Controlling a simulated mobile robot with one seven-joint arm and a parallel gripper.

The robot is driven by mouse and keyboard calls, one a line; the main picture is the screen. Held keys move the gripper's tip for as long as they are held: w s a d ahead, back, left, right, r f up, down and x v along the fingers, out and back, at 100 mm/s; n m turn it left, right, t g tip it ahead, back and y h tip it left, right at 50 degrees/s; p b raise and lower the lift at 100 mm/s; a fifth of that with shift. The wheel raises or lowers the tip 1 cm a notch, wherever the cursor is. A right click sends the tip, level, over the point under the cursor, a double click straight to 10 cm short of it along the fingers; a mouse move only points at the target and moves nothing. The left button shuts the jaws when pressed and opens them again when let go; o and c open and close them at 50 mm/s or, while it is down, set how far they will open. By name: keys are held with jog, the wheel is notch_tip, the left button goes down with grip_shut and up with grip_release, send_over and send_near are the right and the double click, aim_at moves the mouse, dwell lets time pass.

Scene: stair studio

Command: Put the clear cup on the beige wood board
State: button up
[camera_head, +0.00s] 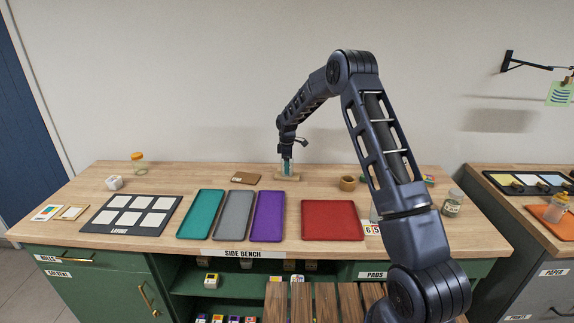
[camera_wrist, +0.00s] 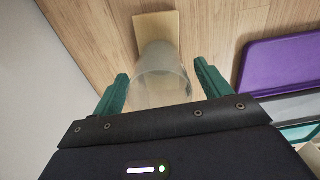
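The clear cup (camera_wrist: 161,72) stands upright between my gripper's two green fingers in the wrist view, its far end over the beige wood board (camera_wrist: 157,24). It appears to rest on the board, though contact at its base is hard to make out. My gripper (camera_wrist: 161,70) is open around the cup, with a narrow gap visible at each side. In the head view, my gripper (camera_head: 287,167) points down at the board (camera_head: 288,178) near the back of the bench; the cup is hardly distinguishable there.
A brown board (camera_head: 245,178) lies to the left and a round wooden pot (camera_head: 348,183) stands to the right. Teal (camera_head: 201,214), grey (camera_head: 234,215), purple (camera_head: 268,216) and red (camera_head: 332,220) trays lie in front. An orange-lidded jar (camera_head: 138,158) stands far left.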

jog(key=shift+r, duration=0.1)
notch_tip(320, 180, up, 12)
jog(key=shift+r, duration=0.15)
dwell(0.6)
jog(key=s+d+r+m+t, duration=0.2)
jog(key=s+d+r+m, duration=0.7)
jog(key=s+d+r, duration=1.3)
jog(key=s+d+f+m+t, duration=0.1)
jog(key=s+d+m, duration=0.2)
jog(key=s, duration=0.7)
jog(key=s+d+f+m, duration=0.1)
jog(key=s+d+m, duration=0.2)
jog(key=s, duration=0.6)
jog(key=s+d+f+m+t, duration=0.1)
jog(key=s+d+f+m, duration=0.1)
jog(key=s, duration=0.8)
jog(key=shift+s+d+m+t, duration=0.3)
jog(key=shift+d+m, duration=0.2)
jog(key=shift+d, duration=0.3)
